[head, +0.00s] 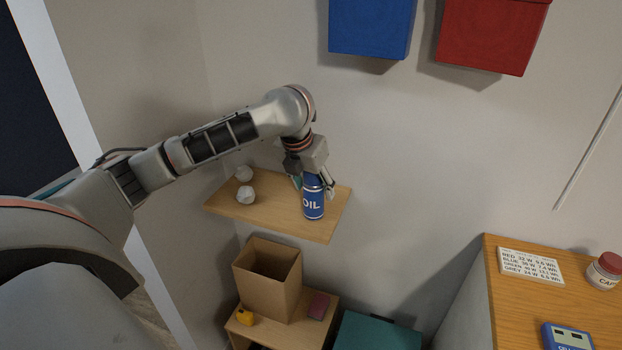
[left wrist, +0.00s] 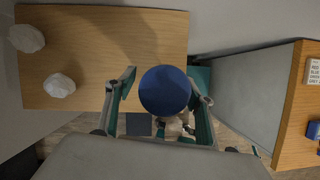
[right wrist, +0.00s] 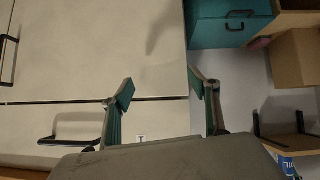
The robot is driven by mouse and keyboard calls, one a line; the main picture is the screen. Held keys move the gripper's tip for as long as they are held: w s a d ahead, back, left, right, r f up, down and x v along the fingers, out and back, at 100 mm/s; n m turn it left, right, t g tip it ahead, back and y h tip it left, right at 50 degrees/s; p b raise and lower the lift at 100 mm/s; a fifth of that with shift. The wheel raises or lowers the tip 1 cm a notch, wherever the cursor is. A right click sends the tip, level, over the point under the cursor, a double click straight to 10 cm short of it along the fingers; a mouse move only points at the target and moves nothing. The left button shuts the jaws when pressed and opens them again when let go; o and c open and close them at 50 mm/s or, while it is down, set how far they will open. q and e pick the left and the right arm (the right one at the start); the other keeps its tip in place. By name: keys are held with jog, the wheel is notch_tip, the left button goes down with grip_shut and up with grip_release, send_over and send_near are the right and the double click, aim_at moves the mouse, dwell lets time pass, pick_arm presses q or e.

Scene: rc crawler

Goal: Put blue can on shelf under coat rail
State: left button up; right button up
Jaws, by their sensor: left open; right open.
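The blue can (head: 314,204), marked OIL, is upright at the right part of the small wooden wall shelf (head: 270,218) and appears to stand on it. My left gripper (head: 313,184) is above the can with its fingers open on either side of its upper part. In the left wrist view the can's round blue top (left wrist: 164,90) lies between the open fingers, with a gap on the left side; the right finger is close to it. My right gripper (right wrist: 160,92) is open and empty in front of pale cabinet fronts. No coat rail can be made out.
Two crumpled white balls (head: 245,195) lie on the shelf's left part. Below stand an open cardboard box (head: 268,280) and a teal box (head: 375,333). Blue (head: 370,28) and red (head: 492,35) bins hang above. A wooden worktop (head: 510,300) is at right.

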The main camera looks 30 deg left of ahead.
pick_arm(q)
jog(key=v, duration=1.2)
dwell(0.3)
